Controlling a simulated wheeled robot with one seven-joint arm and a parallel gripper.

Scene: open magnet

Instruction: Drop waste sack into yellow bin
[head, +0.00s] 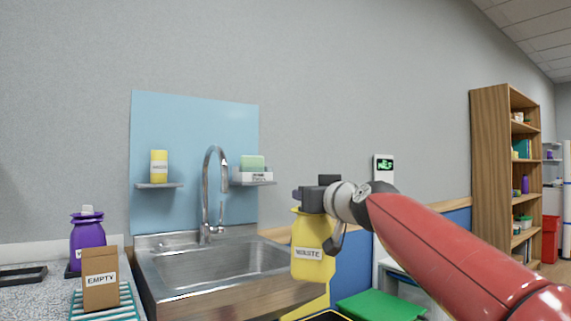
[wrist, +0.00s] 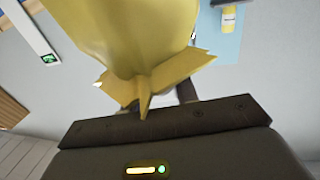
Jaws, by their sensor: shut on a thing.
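The waste sack (head: 313,248) is yellow with a white WASTE label and hangs upright below my gripper (head: 314,198), which is shut on its gathered top. In the wrist view the yellow sack (wrist: 130,35) fills the upper middle, with its gathered neck at my gripper (wrist: 150,108). Part of a yellow bin (head: 308,309) shows at the bottom edge of the head view, below the sack. Its dark opening is mostly cut off by the frame. The sack hangs above the bin, apart from its rim as far as I can tell.
A steel sink (head: 215,264) with a tall tap (head: 207,190) stands left of the sack. A purple container (head: 87,240) and a brown EMPTY box (head: 101,280) are on the left counter. A green surface (head: 380,305) lies right of the bin. A wooden bookcase (head: 490,170) stands far right.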

